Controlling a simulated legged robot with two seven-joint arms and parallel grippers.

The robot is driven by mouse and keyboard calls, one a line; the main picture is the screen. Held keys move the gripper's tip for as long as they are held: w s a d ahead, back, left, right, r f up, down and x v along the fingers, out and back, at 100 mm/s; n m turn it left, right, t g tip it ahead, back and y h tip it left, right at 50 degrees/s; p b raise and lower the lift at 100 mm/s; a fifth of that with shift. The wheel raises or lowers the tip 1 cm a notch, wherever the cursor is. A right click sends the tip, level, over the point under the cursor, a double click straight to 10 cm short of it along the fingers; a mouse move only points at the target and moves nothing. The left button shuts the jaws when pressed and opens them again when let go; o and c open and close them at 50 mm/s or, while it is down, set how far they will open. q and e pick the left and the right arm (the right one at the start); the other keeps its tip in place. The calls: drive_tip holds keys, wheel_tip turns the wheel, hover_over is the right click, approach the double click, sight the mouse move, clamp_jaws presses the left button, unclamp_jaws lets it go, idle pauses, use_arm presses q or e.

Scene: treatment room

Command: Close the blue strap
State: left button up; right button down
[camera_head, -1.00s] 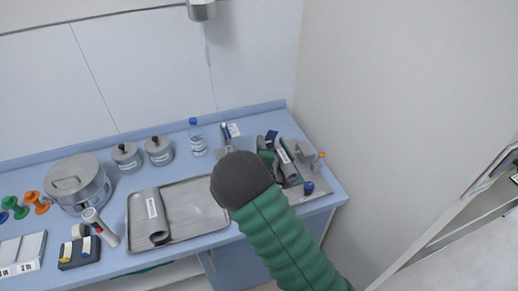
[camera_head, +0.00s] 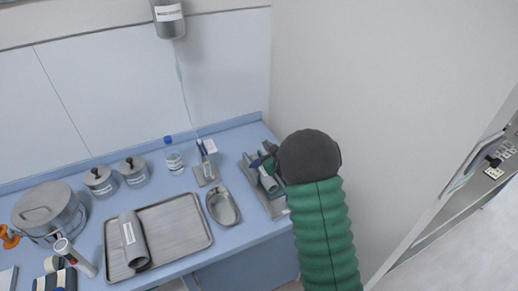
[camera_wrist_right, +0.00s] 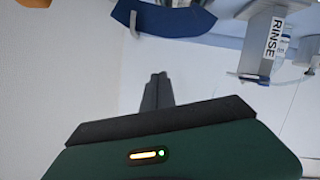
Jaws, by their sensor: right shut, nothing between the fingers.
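In the right wrist view, a blue curved strap (camera_wrist_right: 178,20) is at the top, ahead of my right fingertips. A pale narrow tab crosses its left part. My right gripper (camera_wrist_right: 158,78) is shut and empty, its fingers together and apart from the strap in the picture. In the head view, the dark round end and green sleeve of my right arm stand at the right and hide most of the gripper. A small dark blue piece (camera_head: 257,160) shows just left of them, above a grey rack; I cannot tell whether it is the strap. My left gripper is out of view.
A grey holder labelled RINSE (camera_wrist_right: 270,35) is at the wrist view's upper right. On the blue counter stand a metal tray (camera_head: 180,228) with a grey roll, a kidney dish (camera_head: 223,207), a bottle (camera_head: 174,158), lidded jars and a pot (camera_head: 48,208). A wall rises right of the counter.

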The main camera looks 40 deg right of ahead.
drive_tip(key=s+d+f+m+y, duration=0.1)
drive_tip(key=d+f+m+y, duration=0.1)
drive_tip(key=d+f+m, duration=0.1)
drive_tip(key=shift+s+d+f+m, duration=0.15)
drive_tip(key=shift+d+f+m, duration=0.4)
drive_tip(key=shift+d, duration=0.55)
drive_tip(key=shift+f, duration=0.25)
